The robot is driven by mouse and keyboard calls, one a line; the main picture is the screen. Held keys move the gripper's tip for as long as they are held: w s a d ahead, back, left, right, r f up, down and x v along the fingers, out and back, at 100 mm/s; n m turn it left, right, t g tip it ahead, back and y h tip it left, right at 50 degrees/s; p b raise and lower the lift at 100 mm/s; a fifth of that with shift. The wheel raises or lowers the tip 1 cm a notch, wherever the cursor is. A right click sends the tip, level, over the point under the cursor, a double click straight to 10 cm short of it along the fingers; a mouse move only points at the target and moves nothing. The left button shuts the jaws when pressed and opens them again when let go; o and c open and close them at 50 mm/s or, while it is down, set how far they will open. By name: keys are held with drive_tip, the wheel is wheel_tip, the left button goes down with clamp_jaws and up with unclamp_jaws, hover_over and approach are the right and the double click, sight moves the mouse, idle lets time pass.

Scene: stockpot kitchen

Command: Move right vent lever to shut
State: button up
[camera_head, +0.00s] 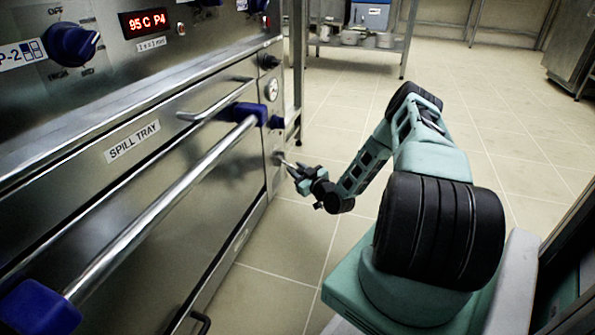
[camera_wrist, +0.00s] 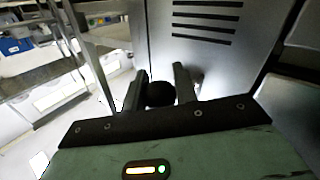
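The right vent lever (camera_head: 284,160) is a short, thin metal rod low on the right end of the steel oven front. In the wrist view a dark round knob (camera_wrist: 160,94), which looks like the lever's end, sits between my fingers. My gripper (camera_head: 302,174) is at the lever's outer end. In the wrist view my gripper (camera_wrist: 161,82) has a finger on each side of the knob, with no clear gap to either. The knob's lower part is hidden behind my gripper body. Any open or shut marking by the lever is too small to read.
A long oven handle (camera_head: 165,205) with blue end mounts sticks out left of my gripper. The spill tray panel (camera_head: 133,140) and its handle (camera_head: 215,100) are behind it. Dark vent slots (camera_wrist: 205,22) show in the wrist view. The tiled floor (camera_head: 335,110) to the right is clear.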

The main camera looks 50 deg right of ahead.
clamp_jaws()
drive_tip(key=r+p, duration=0.1)
drive_tip(key=p, duration=0.1)
drive_tip(key=g+p, duration=0.1)
drive_tip(key=p, duration=0.1)
drive_tip(key=shift+s+r+n+p, duration=0.2)
drive_tip(key=shift+r+n+p, duration=0.2)
drive_tip(key=r+g+p, duration=0.1)
drive_tip(key=p, duration=0.2)
drive_tip(key=r+n+g+p, duration=0.1)
drive_tip(key=p, duration=0.3)
drive_tip(key=shift+s+d+g, duration=0.1)
drive_tip(key=shift+s+g, duration=0.15)
drive_tip(key=shift+g, duration=0.15)
drive_tip(key=r+n+g+p, duration=0.1)
drive_tip(key=g+p, duration=0.1)
drive_tip(key=p, duration=0.2)
drive_tip(key=shift+r, duration=0.2)
drive_tip(key=g+p, duration=0.1)
drive_tip(key=p, duration=0.1)
drive_tip(key=r+n+g+p, duration=0.1)
drive_tip(key=p, duration=0.1)
drive_tip(key=shift+d+h, duration=0.1)
drive_tip(key=shift+h, duration=0.2)
drive_tip(key=shift+g, duration=0.3)
drive_tip(key=o, duration=1)
unclamp_jaws()
drive_tip(key=shift+w, duration=0.1)
